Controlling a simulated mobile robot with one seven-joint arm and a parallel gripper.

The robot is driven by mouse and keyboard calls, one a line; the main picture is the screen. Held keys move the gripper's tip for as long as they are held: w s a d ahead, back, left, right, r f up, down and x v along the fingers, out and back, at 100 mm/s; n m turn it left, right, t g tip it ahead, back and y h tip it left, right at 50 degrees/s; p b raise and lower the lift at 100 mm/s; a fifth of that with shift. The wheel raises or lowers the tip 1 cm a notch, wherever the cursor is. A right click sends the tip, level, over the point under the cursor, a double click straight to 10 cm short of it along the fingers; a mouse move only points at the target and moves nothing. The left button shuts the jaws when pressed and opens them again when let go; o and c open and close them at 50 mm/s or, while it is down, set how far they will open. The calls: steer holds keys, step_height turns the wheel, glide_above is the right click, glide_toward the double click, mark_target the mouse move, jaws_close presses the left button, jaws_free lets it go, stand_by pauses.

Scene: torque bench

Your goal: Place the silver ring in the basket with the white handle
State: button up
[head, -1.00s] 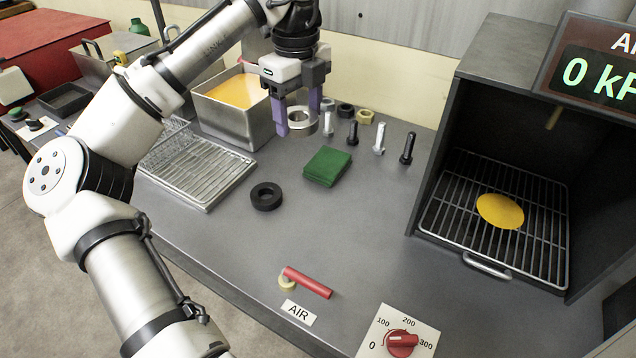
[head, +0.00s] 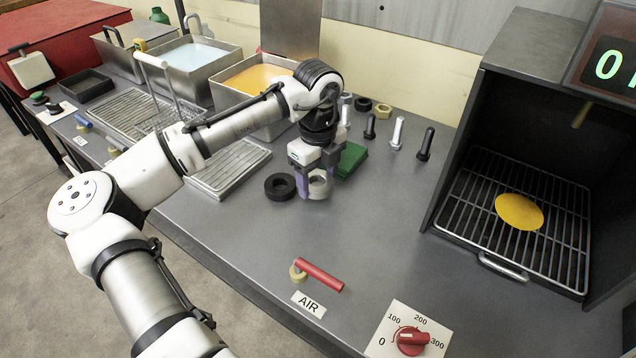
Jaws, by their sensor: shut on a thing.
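My gripper (head: 316,177) is shut on the silver ring (head: 319,187), which shows between its purple-padded fingers. The ring is low over the grey bench, between the black ring and the green cloth; whether it touches the bench I cannot tell. The wire basket (head: 168,118) with a tall white handle (head: 152,61) stands on the left, on the draining rack behind my arm. My arm hides part of the basket.
A black ring (head: 280,187) lies just left of my gripper. Tanks of orange (head: 262,78) and pale blue liquid (head: 190,57) stand behind.

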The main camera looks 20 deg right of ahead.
mark_target(318, 180)
steer(key=shift+f, duration=1)
steer(key=o, duration=1.5)
steer(key=shift+f, duration=0.15)
step_height(318, 180, up, 12)
steer(key=shift+r, duration=0.15)
